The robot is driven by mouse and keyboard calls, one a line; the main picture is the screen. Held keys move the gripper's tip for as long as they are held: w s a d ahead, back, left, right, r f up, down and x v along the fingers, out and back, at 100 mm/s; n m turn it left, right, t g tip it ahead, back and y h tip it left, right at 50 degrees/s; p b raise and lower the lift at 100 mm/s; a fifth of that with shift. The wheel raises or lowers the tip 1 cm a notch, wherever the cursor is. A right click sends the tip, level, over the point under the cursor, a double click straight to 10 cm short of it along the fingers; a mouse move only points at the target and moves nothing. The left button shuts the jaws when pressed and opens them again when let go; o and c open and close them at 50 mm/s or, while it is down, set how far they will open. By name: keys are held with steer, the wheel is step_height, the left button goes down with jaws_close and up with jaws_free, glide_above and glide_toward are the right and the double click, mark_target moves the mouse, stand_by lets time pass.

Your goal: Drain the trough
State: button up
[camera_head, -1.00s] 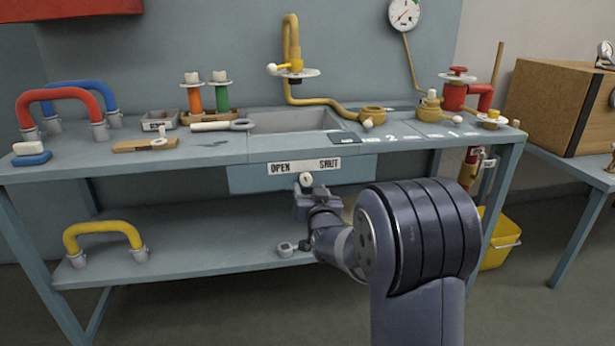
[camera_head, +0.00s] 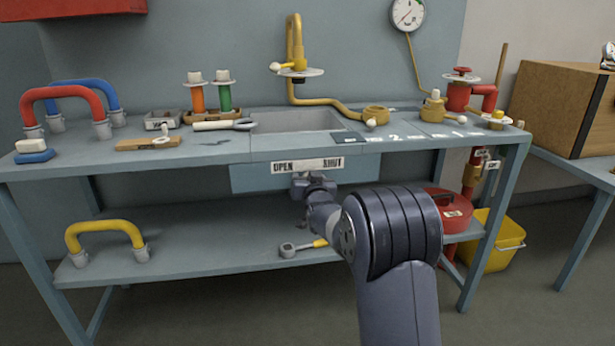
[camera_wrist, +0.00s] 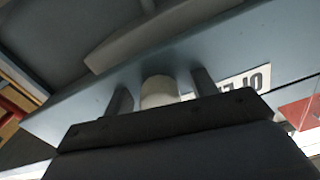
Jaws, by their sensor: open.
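The trough (camera_head: 297,121) is a grey basin sunk in the bench top. Below it, the front panel (camera_head: 250,180) carries a white label plate (camera_head: 306,165) reading OPEN on the left and SHUT on the right. In the wrist view, the pale round knob (camera_wrist: 158,92) stands between my two open fingers, with a gap visible on each side. Part of the label plate (camera_wrist: 243,82) shows beside the right finger.
A brass tap (camera_head: 293,60) stands behind the trough. The lower shelf holds a yellow handle (camera_head: 104,229), a small tool (camera_head: 300,247) and a red round container (camera_head: 450,212). A yellow bucket (camera_head: 496,246) is on the floor at right.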

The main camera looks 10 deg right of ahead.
steer(key=shift+c, duration=0.5)
steer(key=c, duration=0.9)
steer(key=shift+n, duration=0.4)
steer(key=shift+n+b, duration=1.65)
steer(key=shift+n, duration=1.95)
